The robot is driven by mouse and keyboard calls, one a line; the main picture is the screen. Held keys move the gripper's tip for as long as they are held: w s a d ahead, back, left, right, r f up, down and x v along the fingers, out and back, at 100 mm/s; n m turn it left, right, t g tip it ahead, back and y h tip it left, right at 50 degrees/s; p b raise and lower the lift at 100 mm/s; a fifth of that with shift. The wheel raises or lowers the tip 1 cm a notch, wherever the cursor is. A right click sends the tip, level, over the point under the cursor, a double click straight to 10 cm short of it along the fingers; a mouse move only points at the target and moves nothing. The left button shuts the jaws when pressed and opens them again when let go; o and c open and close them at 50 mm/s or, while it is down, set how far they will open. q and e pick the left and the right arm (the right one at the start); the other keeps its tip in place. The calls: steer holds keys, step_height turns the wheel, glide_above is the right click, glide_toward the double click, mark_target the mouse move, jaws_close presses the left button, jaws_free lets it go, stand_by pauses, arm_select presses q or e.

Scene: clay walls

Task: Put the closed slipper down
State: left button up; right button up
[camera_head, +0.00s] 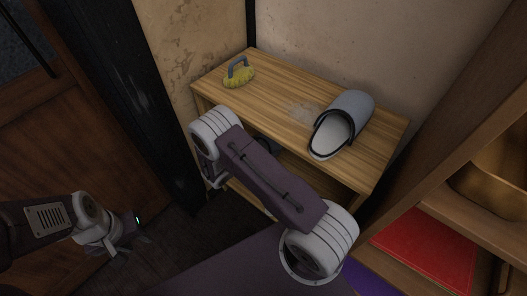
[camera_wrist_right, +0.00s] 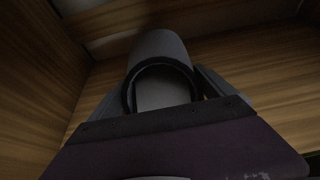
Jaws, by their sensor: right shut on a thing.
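In the right wrist view, my right gripper (camera_wrist_right: 160,92) is shut on a grey closed slipper (camera_wrist_right: 158,46) with a dark rim and a pale insole, its rounded toe pointing away. Wooden boards surround it, like the inside of a shelf compartment. I cannot tell whether the slipper touches the board below. In the head view my right arm hides that gripper and most of what it holds. A similar grey slipper (camera_head: 351,104) with a white insole lies on the wooden shelf top (camera_head: 290,84). My left gripper (camera_head: 137,245) is open and empty at the lower left.
The shelf top between brush and slipper is clear. At the right, a wooden cabinet holds a red item (camera_head: 425,250). A dark post (camera_head: 130,95) stands left of the shelf.

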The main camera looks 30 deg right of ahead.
step_height(320, 180, down, 2)
steer(key=shift+w+d+f+b, duration=0.1)
steer(key=shift+d+b, duration=0.05)
steer(key=shift+b, duration=0.3)
steer(key=shift+r+p, duration=0.3)
steer(key=shift+r, duration=0.05)
steer(key=shift+f, duration=0.2)
steer(key=o, duration=1.1)
steer(key=shift+r, duration=0.35)
steer(key=p+v, duration=0.4)
steer(key=v, duration=0.7)
steer(key=shift+w+r, duration=0.1)
arm_select(q)
step_height(320, 180, up, 3)
steer(key=shift+r+p, duration=0.15)
steer(key=shift+p, duration=0.15)
arm_select(e)
steer(key=shift+s+a, duration=0.25)
steer(key=shift+a, duration=0.15)
